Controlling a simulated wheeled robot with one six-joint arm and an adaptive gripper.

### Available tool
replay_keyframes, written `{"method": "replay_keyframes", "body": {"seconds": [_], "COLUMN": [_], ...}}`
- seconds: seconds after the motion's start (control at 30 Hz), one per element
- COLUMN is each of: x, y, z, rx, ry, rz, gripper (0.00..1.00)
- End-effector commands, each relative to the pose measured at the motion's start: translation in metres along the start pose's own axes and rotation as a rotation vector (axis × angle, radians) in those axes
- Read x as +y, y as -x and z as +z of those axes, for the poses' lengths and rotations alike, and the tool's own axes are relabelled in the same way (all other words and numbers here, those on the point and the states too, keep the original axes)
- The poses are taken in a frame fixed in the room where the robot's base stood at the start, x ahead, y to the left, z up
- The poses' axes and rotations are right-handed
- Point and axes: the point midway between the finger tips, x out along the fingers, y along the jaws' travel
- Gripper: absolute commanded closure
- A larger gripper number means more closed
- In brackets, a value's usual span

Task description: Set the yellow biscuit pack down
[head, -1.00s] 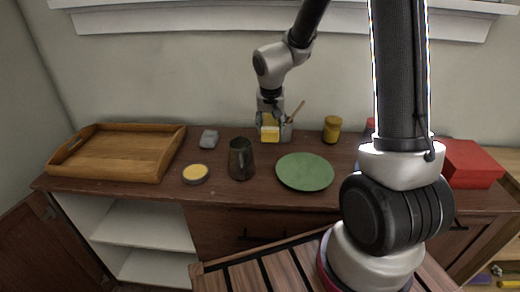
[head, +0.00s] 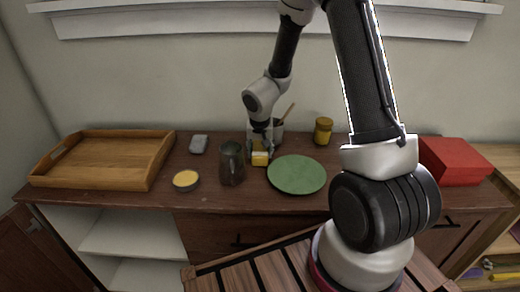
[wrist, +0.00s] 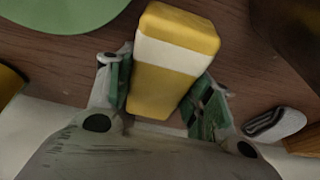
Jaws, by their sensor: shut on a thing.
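The yellow biscuit pack (head: 260,159), with a white band, is between the dark mug and the green plate in the head view. It is at or just above the wooden cabinet top (head: 140,198); I cannot tell whether it touches. My gripper (head: 260,150) points down and is shut on the pack from above. In the wrist view the pack (wrist: 174,58) lies between the green-padded fingers of my gripper (wrist: 162,98), its far end sticking out past them.
The dark mug (head: 231,163) stands close on the left, the green plate (head: 297,175) close on the right. A pot with a wooden utensil (head: 278,130) and a yellow jar (head: 323,130) stand behind. A yellow-topped tin (head: 186,180), grey item (head: 199,144), wooden tray (head: 105,160) and red box (head: 455,160) stand farther off.

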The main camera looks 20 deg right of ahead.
Motion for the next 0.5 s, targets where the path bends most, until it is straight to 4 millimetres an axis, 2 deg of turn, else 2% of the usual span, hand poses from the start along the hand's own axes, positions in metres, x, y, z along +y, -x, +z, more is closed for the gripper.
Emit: {"method": "replay_keyframes", "body": {"seconds": [0.17, 0.2, 0.3, 0.5], "x": [-0.0001, 0.0, 0.0, 0.0], "y": [-0.003, -0.0025, -0.0024, -0.0024], "z": [0.0009, 0.0007, 0.0007, 0.0008], "rx": [0.0, 0.0, 0.0, 0.0], "ry": [0.0, 0.0, 0.0, 0.0], "rz": [0.0, 0.0, 0.0, 0.0], "gripper": [0.76, 0.41, 0.27, 0.27]}}
